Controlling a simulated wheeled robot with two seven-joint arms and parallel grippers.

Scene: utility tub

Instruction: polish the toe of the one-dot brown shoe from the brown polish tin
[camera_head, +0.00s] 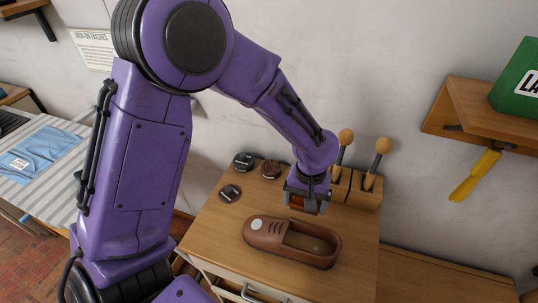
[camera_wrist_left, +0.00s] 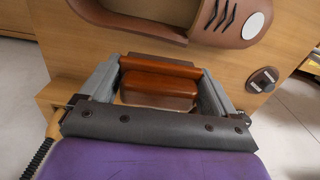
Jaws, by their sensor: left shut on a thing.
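The brown shoe (camera_head: 322,262) lies on the wooden bench top, toe to the left, with one white dot on its toe. Its slits and dot also show at the top of the left wrist view (camera_wrist_left: 224,37). A brown round tin (camera_head: 270,169) stands behind the shoe; I cannot tell whether it is open. My left gripper (camera_head: 307,203) is shut on a reddish-brown wooden block (camera_wrist_left: 158,88), perhaps a brush back. It holds the block behind the shoe's heel end, in front of the wooden holder; its underside is hidden. My right gripper is not in view.
Two dark tins (camera_head: 243,161) (camera_head: 229,193) stand near the brown one. A wooden holder (camera_head: 364,197) with two knobbed handles stands close behind my left gripper. A shelf (camera_head: 470,112) juts from the wall at right. Bench top right of the shoe is clear.

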